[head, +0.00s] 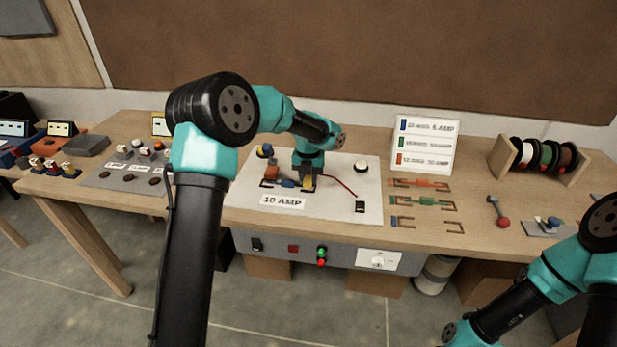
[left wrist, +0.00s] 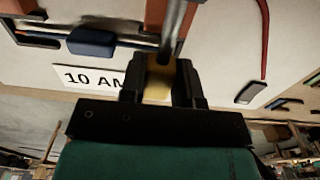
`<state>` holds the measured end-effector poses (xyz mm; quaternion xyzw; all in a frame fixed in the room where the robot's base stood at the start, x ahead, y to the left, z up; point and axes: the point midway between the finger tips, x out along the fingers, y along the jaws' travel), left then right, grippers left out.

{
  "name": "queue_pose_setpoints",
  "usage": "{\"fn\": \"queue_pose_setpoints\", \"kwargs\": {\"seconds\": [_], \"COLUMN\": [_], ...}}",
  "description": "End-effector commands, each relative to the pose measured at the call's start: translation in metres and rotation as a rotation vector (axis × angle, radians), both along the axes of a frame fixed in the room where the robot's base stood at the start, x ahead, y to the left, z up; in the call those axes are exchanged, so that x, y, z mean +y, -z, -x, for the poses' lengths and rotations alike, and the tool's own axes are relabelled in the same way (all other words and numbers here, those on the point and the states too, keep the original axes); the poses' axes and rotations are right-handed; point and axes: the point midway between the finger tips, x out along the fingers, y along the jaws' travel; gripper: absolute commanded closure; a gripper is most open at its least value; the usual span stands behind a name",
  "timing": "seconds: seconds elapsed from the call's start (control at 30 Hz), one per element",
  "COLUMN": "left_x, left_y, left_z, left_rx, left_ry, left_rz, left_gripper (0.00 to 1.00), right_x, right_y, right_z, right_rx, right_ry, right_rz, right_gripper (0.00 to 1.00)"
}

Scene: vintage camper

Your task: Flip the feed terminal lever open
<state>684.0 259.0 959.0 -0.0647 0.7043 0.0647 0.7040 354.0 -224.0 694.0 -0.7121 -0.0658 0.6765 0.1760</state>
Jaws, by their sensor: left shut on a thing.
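My left gripper (head: 307,187) reaches down onto the white board (head: 240,205) on the bench. It is shut on a yellow lever handle (left wrist: 158,82), which shows between the fingers in the left wrist view. A metal lever arm (left wrist: 175,30) runs from the handle toward an orange-brown block (left wrist: 190,10). The handle also shows below the gripper in the head view (head: 308,184). The gripper hides most of this terminal. A blue fuse-like piece (head: 288,183) lies left of the gripper. My right arm is at the lower right; its gripper is out of the picture.
A "10 AMP" label (head: 283,202) lies in front of the gripper. A red wire (head: 343,184) curves right to a black piece (head: 360,207). A white knob (head: 361,167) stands behind it. Colored fuse links (head: 428,201) and a spool rack (head: 540,160) are further right.

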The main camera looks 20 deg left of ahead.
Motion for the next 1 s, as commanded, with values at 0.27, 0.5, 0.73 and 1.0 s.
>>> {"fn": "queue_pose_setpoints", "kwargs": {"seconds": [0.27, 0.5, 0.73, 1.0], "left_x": [0.0, 0.0, 0.001, 0.002], "left_y": [-0.002, -0.009, -0.019, -0.03], "left_z": [-0.001, -0.003, -0.007, -0.014], "left_rx": [0.03, 0.12, 0.258, 0.428], "left_ry": [-0.001, -0.002, -0.001, 0.0], "left_rz": [0.007, 0.023, 0.049, 0.08], "left_gripper": [1.0, 1.0, 1.0, 1.0], "right_x": [0.0, 0.0, 0.0, 0.0], "right_y": [0.0, 0.0, 0.0, 0.0], "right_z": [0.0, 0.0, 0.0, 0.0], "right_rx": [0.0, 0.0, 0.0, 0.0], "right_ry": [0.0, 0.0, 0.0, 0.0], "right_rz": [0.0, 0.0, 0.0, 0.0], "right_gripper": [1.0, 1.0, 1.0, 1.0]}}
